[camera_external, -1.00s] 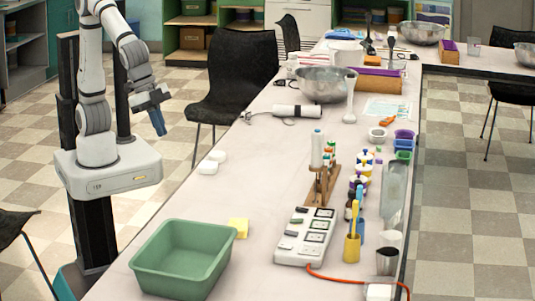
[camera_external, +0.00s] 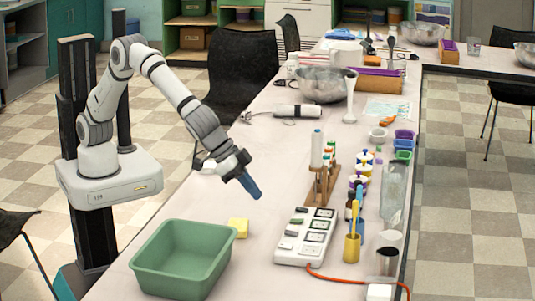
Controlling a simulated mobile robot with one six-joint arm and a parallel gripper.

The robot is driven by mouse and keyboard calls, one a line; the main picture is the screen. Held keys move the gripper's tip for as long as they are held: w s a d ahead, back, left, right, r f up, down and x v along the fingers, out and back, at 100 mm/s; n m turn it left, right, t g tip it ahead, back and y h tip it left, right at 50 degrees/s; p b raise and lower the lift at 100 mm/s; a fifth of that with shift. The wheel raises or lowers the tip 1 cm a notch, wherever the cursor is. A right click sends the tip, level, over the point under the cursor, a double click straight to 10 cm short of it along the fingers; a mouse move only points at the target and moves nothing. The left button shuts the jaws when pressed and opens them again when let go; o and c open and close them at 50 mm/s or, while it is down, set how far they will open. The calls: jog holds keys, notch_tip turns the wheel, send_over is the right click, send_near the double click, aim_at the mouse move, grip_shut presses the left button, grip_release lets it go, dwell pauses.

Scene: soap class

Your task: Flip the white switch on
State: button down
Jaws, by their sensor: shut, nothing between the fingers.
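A white power strip (camera_external: 318,225) lies on the table to the right of the green tub, with an orange cord at its near end. It has several dark-framed sockets along its right side and several small switches along its left side.
A green tub (camera_external: 162,278) and a yellow block (camera_external: 239,228) stand left of the strip. A wooden rack (camera_external: 323,187) with tubes stands just behind it. A yellow cup (camera_external: 352,247) with brushes and several bottles stand to its right. Bare table lies under my gripper.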

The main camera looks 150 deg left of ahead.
dwell(0.3)
jog(key=p, duration=0.1)
send_over(279, 244)
notch_tip(279, 244, down, 7)
jog(key=f, duration=0.2)
jog(key=s+f, duration=0.1)
jog(key=shift+d+f, duration=0.35)
jog(key=shift+f, duration=0.6)
jog(key=shift+d+f+b, duration=0.1)
jog(key=shift+f+b, duration=0.5)
jog(key=shift+b, duration=0.6)
jog(key=shift+s+r, duration=0.1)
jog(key=shift+r, duration=0.3)
